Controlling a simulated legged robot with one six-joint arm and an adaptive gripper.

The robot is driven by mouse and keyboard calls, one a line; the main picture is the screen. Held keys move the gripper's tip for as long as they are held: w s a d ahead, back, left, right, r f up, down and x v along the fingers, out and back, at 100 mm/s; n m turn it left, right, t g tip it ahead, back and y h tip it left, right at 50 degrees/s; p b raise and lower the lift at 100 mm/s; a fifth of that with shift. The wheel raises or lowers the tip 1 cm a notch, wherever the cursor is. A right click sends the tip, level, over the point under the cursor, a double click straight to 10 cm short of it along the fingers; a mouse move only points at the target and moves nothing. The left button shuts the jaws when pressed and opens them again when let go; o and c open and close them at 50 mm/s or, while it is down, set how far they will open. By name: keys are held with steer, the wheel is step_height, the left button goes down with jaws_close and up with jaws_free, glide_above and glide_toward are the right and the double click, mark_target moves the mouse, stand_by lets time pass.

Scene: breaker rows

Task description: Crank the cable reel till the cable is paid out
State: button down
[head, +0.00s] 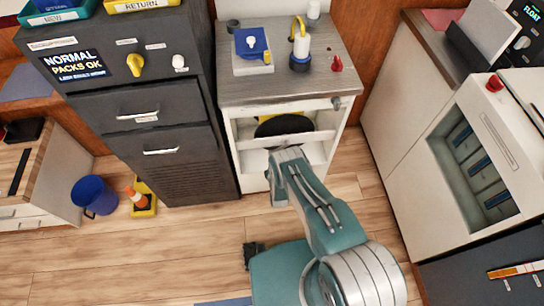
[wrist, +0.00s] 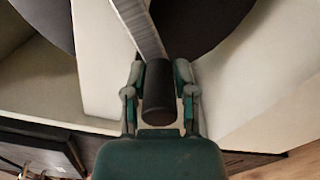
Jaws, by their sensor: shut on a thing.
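The cable reel (head: 275,127) sits in the open front of a white cabinet under a grey top. It shows as a dark disc with yellow above it, partly hidden by a pale crossbar and my arm. In the wrist view the dark reel (wrist: 205,25) lies behind a grey metal crank arm (wrist: 137,22). The arm ends at a black cylindrical handle (wrist: 158,88). My gripper (wrist: 157,76) is shut on this handle, one finger on each side. In the head view my gripper (head: 287,155) is at the cabinet front. How much cable is out is hidden.
The cabinet top (head: 270,84) carries a blue-and-white device (head: 252,48), a yellow-handled cylinder (head: 300,48) and a red piece. A dark drawer cabinet (head: 160,105) stands at left, a white unit (head: 480,150) at right. A blue bucket (head: 94,196) is on the floor. Floor in front is mostly clear.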

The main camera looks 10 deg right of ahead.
steer(key=shift+f, duration=0.1)
steer(key=shift+c, duration=2.3)
jaws_free()
steer(key=shift+s, duration=0.1)
steer(key=s, duration=1.2)
